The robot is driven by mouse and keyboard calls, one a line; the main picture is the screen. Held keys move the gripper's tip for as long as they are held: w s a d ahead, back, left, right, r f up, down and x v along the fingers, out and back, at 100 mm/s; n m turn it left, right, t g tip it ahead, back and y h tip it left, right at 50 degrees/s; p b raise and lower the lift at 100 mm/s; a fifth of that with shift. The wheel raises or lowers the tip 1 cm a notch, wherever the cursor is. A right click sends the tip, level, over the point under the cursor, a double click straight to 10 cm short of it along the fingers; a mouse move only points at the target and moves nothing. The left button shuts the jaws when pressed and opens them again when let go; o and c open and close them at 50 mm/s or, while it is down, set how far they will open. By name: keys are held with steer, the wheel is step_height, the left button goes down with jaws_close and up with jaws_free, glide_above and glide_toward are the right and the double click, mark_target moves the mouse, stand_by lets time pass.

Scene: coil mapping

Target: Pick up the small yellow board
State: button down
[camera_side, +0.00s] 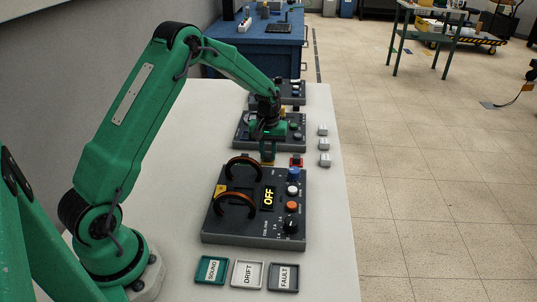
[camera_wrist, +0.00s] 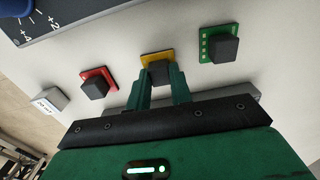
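The small yellow board (camera_wrist: 156,57) carries a dark block (camera_wrist: 160,72) and lies on the white table between a red board (camera_wrist: 97,82) and a green board (camera_wrist: 219,43). In the side view the yellow board (camera_side: 267,163) is mostly hidden under my gripper (camera_side: 268,152), behind the large grey box. In the wrist view my gripper (camera_wrist: 160,80) has its two green fingers apart, one on each side of the dark block. I cannot tell whether the fingers touch the block. The board appears to rest at table level.
A grey control box (camera_side: 212,225) with two arched coils and an OFF display stands in front. Another box (camera_side: 242,140) is behind the gripper. Three labelled trays (camera_side: 247,274) lie at the front; small grey blocks (camera_side: 324,144) line the right edge.

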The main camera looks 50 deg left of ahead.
mark_target(268, 155)
steer(key=shift+r, duration=0.1)
steer(key=shift+r, duration=0.9)
step_height(268, 155, up, 2)
steer(key=shift+r, duration=0.2)
steer(key=s+d+r, duration=0.3)
steer(key=d+r, duration=0.3)
steer(key=d, duration=0.5)
steer(key=shift+s+r, duration=0.15)
steer(key=shift+r, duration=0.15)
steer(key=shift+r, duration=0.15)
